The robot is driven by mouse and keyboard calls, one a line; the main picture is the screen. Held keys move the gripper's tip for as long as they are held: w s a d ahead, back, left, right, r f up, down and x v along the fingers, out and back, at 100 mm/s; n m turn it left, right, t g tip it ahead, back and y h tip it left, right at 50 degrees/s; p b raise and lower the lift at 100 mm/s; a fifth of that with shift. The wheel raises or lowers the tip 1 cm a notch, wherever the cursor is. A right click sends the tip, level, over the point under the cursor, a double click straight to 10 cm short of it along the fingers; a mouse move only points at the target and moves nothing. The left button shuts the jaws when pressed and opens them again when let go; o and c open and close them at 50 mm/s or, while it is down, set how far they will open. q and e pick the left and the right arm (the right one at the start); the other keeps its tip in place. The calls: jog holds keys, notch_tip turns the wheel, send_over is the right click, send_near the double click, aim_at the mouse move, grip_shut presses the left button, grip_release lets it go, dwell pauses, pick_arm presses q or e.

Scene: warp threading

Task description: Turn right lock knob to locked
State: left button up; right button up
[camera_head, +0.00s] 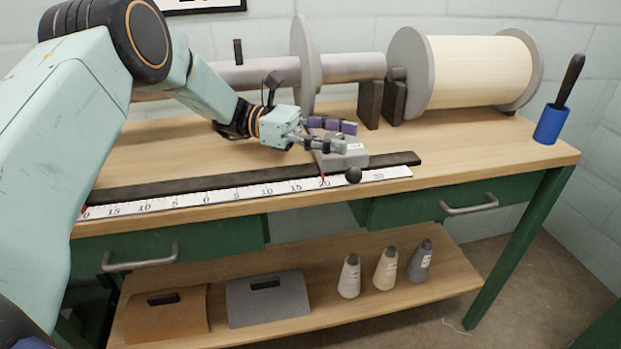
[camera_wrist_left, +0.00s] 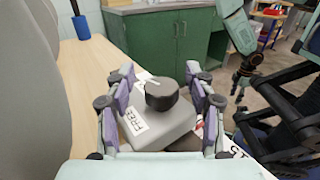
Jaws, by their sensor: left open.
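The right lock is a grey block with a white label (camera_head: 343,156) on the dark rail of the ruler beam, right of the middle in the head view. Its black round knob (camera_head: 353,175) shows at the block's front edge. In the left wrist view the knob (camera_wrist_left: 160,95) stands on the grey block (camera_wrist_left: 160,128), between the purple-padded fingers. My left gripper (camera_head: 332,136) is open over the block, one finger on each side of the knob; I see no clear contact. My right arm seems to hang at the right of the wrist view, its jaws (camera_wrist_left: 242,86) too small to judge.
The ruler (camera_head: 240,193) runs along the bench's front edge. A grey roller with a large disc (camera_head: 306,65) and a cream warp roll (camera_head: 480,70) stand behind. A blue cup (camera_head: 551,124) with a dark handle stands at the bench's right end. Spools sit on the lower shelf.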

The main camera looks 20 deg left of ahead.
pick_arm(q)
jog(key=shift+n+t, duration=0.3)
jog(key=shift+t, duration=0.2)
jog(key=shift+n+t+y+p, duration=0.4)
jog(key=shift+n+t+p, duration=0.35)
jog(key=shift+n+t, duration=1)
jog(key=n+t+y, duration=0.1)
jog(key=t, duration=0.2)
jog(key=n+t+y+p, duration=0.1)
jog(key=n+t, duration=0.1)
jog(key=t, duration=0.1)
jog(key=shift+y, duration=0.4)
jog(key=shift+n+t+y, duration=1.4)
jog(key=shift+n+t, duration=0.05)
jog(key=shift+t, duration=0.2)
jog(key=shift+w+f+n+t+y, duration=0.1)
jog(key=shift+n+t+y, duration=1.3)
jog(key=shift+y, duration=0.6)
jog(key=shift+n+y, duration=0.3)
jog(key=shift+y, duration=0.1)
